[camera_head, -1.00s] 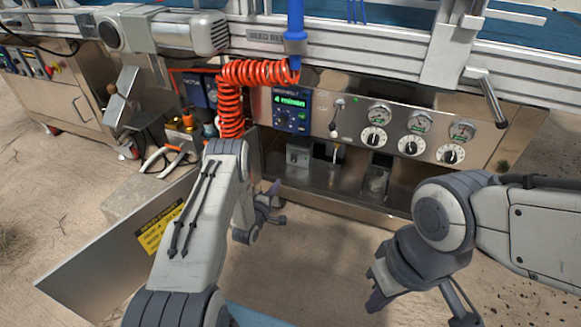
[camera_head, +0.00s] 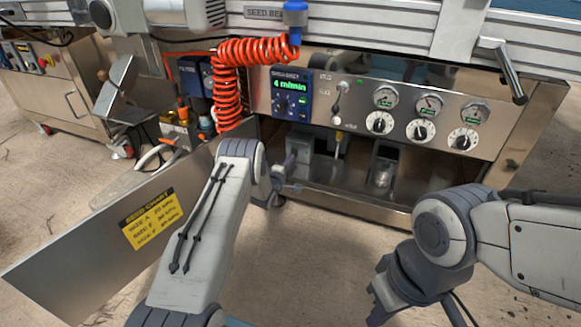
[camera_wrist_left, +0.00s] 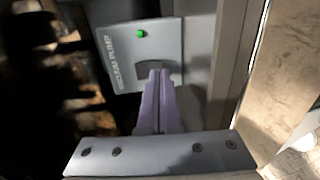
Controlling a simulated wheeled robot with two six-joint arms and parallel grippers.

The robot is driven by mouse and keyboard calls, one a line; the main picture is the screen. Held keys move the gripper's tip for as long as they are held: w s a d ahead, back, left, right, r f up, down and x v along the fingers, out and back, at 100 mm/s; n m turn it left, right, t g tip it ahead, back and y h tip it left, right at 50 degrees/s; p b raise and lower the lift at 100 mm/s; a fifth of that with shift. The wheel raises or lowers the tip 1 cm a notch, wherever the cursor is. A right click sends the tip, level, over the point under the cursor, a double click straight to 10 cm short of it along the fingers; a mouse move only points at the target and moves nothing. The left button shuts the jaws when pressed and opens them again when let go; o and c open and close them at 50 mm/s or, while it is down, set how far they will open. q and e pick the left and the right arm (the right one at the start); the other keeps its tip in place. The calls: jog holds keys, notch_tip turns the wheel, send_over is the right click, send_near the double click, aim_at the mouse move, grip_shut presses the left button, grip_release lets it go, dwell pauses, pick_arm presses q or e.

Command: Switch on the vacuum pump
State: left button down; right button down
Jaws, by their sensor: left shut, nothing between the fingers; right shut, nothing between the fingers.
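The vacuum pump's grey control box (camera_wrist_left: 120,58) fills the upper middle of the left wrist view. It carries printed lettering along its left side, a lit green lamp (camera_wrist_left: 141,33) and a dark switch (camera_wrist_left: 145,68). My left gripper (camera_wrist_left: 157,78) is shut and empty, its purple fingertips at the switch's lower edge. I cannot tell whether they touch it. In the head view, my left gripper (camera_head: 289,166) reaches toward the opening under the machine's front panel. My right gripper (camera_head: 376,314) is shut and empty, low in the picture, clear of the machine.
The steel front panel (camera_head: 330,85) carries a blue display, several gauges and knobs. A red coiled hose (camera_head: 228,88) hangs left of it. An angled metal plate (camera_head: 95,245) with a yellow label stands left of my left arm. The floor between my arms is clear.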

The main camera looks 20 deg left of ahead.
pick_arm(q)
jog(key=shift+w, duration=0.35)
jog(key=shift+w, duration=0.15)
jog(key=shift+d, duration=0.1)
jog(key=shift+s+d, duration=0.1)
jog(key=shift+s, duration=0.25)
jog(key=s+p, duration=0.2)
jog(key=s+a+p, duration=0.1)
jog(key=s, duration=0.2)
jog(key=shift+s+f+p, duration=0.1)
jog(key=shift+s+p, duration=0.15)
jog(key=shift+p, duration=0.15)
jog(key=s+f+p, duration=0.1)
jog(key=s+p, duration=0.2)
jog(key=s, duration=0.4)
jog(key=shift+s+f+p, duration=0.3)
jog(key=shift+s+f, duration=0.1)
